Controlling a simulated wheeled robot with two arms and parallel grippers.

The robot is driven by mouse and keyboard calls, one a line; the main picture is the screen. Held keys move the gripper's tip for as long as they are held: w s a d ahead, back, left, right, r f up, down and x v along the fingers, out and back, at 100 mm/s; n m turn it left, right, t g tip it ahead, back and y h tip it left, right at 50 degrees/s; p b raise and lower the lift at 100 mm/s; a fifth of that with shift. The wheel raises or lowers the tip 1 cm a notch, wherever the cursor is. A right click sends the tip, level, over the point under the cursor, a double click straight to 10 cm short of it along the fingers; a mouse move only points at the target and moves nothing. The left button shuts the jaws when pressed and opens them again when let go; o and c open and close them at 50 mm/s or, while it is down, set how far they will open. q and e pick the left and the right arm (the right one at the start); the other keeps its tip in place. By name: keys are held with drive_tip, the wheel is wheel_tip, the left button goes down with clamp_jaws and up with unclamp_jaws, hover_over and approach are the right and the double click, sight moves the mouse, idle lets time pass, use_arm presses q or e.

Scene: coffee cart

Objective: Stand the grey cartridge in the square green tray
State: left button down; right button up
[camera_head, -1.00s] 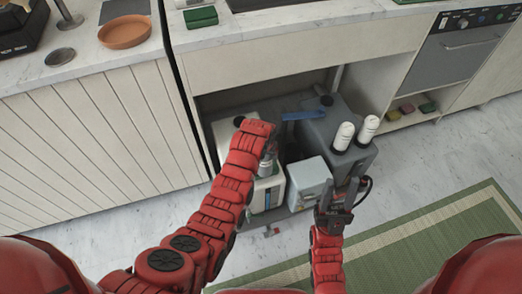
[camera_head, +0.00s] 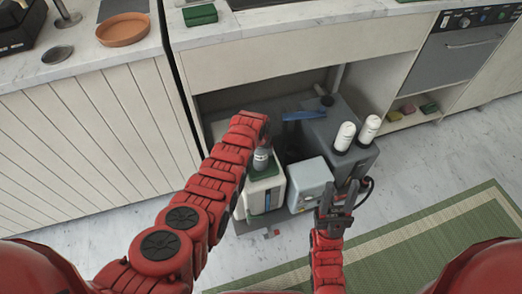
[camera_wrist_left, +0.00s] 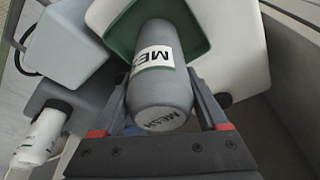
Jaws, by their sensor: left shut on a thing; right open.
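The grey cartridge (camera_wrist_left: 158,92), with a white "MESH" label, is between the fingers of my left gripper (camera_wrist_left: 160,104), which is shut on it. In the head view the cartridge (camera_head: 261,160) shows just past the end of my left arm. The square green tray (camera_wrist_left: 122,22) is at the cartridge's far end in the left wrist view, on top of a white box. In the head view the tray (camera_head: 268,173) is partly hidden. I cannot tell whether the cartridge touches its floor. My right gripper (camera_head: 337,195) is open and empty.
A light blue-grey box (camera_head: 310,185) stands right of the white box (camera_head: 273,197). A larger grey unit (camera_head: 340,125) behind carries two white canisters (camera_head: 352,137). A blue strip (camera_head: 304,115) lies behind. The cabinet wall (camera_head: 120,140) is on the left.

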use_arm(q)
drive_tip(key=shift+f, duration=0.15)
unclamp_jaws()
